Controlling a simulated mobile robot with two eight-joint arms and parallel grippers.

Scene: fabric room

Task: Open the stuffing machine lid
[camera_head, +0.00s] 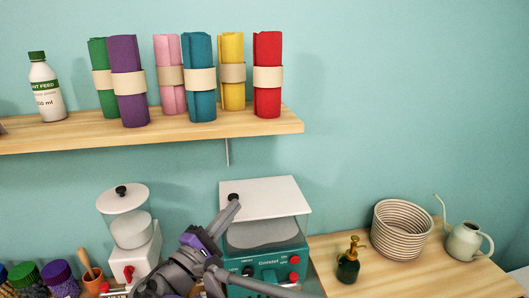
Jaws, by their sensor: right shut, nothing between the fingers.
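A teal machine (268,270) with red knobs stands on the counter at the lower middle. A black knob (233,197) is at the lid's left side. My right gripper (234,206) is shut and empty, its tips just below this knob; I cannot tell whether they touch. My right arm hides part of the machine's left side. A white machine (140,258) with a clear bowl and a black-knobbed round lid (122,198) stands to the left. My left gripper is not in view.
A shelf (215,126) above holds several fabric rolls (198,85) and a white bottle (46,90). Spools (60,280) stand lower left.

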